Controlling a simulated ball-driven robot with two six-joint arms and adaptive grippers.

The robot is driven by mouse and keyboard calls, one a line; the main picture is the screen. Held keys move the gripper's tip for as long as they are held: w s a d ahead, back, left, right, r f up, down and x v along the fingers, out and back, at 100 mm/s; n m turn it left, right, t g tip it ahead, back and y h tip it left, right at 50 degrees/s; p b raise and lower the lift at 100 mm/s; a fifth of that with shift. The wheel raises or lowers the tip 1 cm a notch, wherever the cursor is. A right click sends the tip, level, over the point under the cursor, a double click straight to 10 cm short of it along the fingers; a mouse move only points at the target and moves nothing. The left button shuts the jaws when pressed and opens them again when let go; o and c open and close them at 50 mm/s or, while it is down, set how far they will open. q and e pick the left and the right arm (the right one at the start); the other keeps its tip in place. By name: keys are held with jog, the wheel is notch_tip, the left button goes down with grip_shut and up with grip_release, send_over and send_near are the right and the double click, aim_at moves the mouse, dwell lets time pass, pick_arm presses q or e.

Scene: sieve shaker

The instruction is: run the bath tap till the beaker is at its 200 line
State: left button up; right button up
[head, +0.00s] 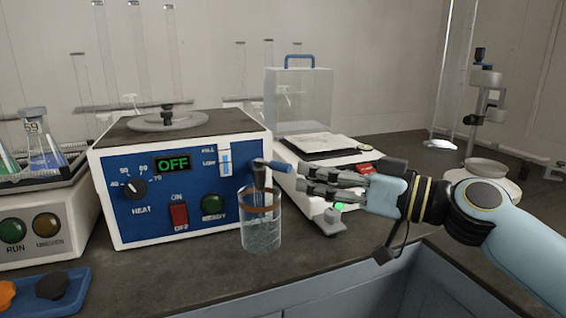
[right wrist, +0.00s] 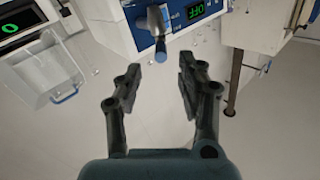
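The bath (head: 180,180) is a white box with a blue front panel and a display that reads OFF. Its tap (head: 259,175) sticks out at the panel's right side, with a blue lever (head: 275,165) pointing right. The clear beaker (head: 262,236) stands upright on the bench under the tap, with a brown band near its top; I cannot tell its water level. My right gripper (head: 304,178) is just right of the lever. In the right wrist view it is open and empty, with the lever (right wrist: 160,48) beyond the fingertips. My left gripper is not in view.
A white balance (head: 315,165) with a clear draft shield (head: 298,100) stands behind my right gripper. A shaker with flasks (head: 45,220) and a blue tray (head: 45,292) are at left. A stand (head: 485,110) is at right. The bench's front edge runs close below the beaker.

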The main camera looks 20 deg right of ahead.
aim_at(282, 168)
jog(key=p+x, duration=0.1)
jog(key=x, duration=0.5)
jog(key=shift+w+a, duration=0.25)
jog(key=shift+w, duration=0.05)
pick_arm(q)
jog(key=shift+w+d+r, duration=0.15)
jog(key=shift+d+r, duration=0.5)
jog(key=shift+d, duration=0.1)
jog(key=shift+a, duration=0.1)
pick_arm(e)
grip_shut()
